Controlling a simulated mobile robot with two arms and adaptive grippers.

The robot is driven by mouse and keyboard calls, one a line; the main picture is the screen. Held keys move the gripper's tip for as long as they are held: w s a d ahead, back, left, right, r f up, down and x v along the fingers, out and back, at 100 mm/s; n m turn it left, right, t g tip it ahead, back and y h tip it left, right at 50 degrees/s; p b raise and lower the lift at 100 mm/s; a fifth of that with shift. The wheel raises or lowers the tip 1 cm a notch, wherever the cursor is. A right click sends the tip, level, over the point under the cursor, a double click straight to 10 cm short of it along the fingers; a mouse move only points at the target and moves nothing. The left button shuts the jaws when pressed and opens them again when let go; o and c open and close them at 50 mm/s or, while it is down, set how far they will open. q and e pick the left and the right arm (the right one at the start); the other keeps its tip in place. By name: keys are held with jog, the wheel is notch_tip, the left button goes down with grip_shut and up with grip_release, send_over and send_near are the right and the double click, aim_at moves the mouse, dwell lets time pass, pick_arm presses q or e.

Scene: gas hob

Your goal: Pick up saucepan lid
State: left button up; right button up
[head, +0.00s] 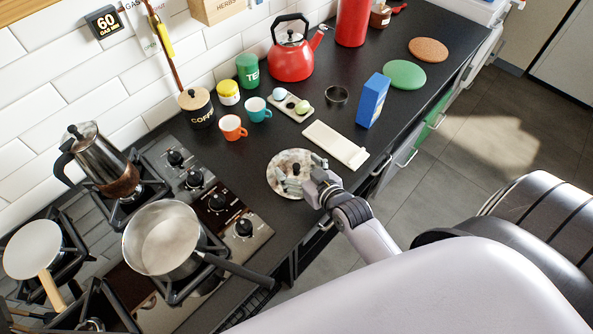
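The saucepan lid (276,171) is a round, pale, mottled disc with a dark knob (296,168). It lies flat on the black worktop, right of the hob. My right gripper (301,175) reaches over the lid's right side from the lower right. Its fingers look spread, one on each side of the knob; contact with the knob cannot be made out. The saucepan (160,240), steel with a dark handle, stands open on a hob burner, left of the lid. My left gripper is not in view.
A white board (336,144) lies just beyond the lid. Orange (232,127) and teal (255,109) cups, a blue box (372,100) and a red kettle (292,58) stand farther back. A moka pot (105,165) and a pale pan (32,249) are on the hob.

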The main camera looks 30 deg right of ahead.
jog(key=shift+s+f, duration=0.15)
jog(key=shift+f, duration=0.05)
grip_shut()
dwell(0.6)
